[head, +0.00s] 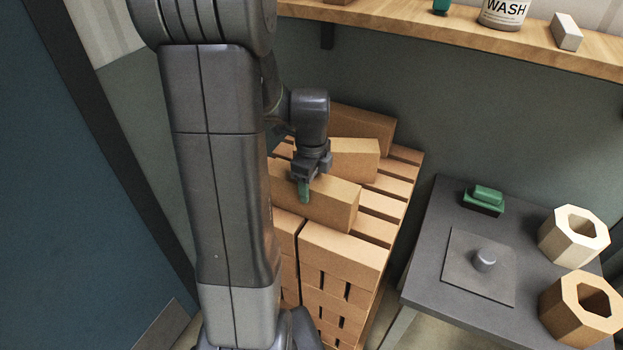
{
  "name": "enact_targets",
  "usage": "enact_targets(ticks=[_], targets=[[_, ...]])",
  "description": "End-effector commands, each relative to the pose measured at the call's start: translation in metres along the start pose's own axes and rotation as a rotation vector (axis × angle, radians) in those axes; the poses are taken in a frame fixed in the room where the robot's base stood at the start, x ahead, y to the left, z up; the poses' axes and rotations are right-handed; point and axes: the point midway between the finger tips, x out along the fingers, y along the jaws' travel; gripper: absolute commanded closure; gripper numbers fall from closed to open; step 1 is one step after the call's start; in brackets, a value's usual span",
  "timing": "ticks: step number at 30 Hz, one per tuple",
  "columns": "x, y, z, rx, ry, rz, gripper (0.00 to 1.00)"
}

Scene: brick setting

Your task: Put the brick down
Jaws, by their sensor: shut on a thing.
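In the head view a tan brick (333,205) is at the middle of a slatted wooden pallet top (401,187). My gripper (304,188) points down at this brick, and it is shut on it. A green fingertip shows against the brick's near face. The other finger is hidden behind the brick and the gripper. I cannot tell whether the brick's underside touches the slats. Its left end is hidden by my arm.
Two more tan bricks stand behind, one paler (357,160) and one darker (372,125). Bare slats lie to the right. A grey table (430,235) at right holds a green-topped block (484,199), a plate with a knob (484,259) and two hollow blocks (574,236). A shelf (440,30) runs above.

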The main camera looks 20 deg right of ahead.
Motion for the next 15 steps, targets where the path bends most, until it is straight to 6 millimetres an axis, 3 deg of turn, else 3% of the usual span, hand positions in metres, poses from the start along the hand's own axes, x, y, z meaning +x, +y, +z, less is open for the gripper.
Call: enact_targets(ticks=[6,7,10,15], targets=[[0.0023,-0.0008,0.0002,0.000,0.000,-0.003,1.00],[0.0029,0.0000,0.0000,0.000,0.000,0.000,0.38],[0.0024,0.0000,0.0000,0.000,0.000,0.000,0.20],[0.0024,0.0001,0.0000,0.000,0.000,0.000,0.20]])
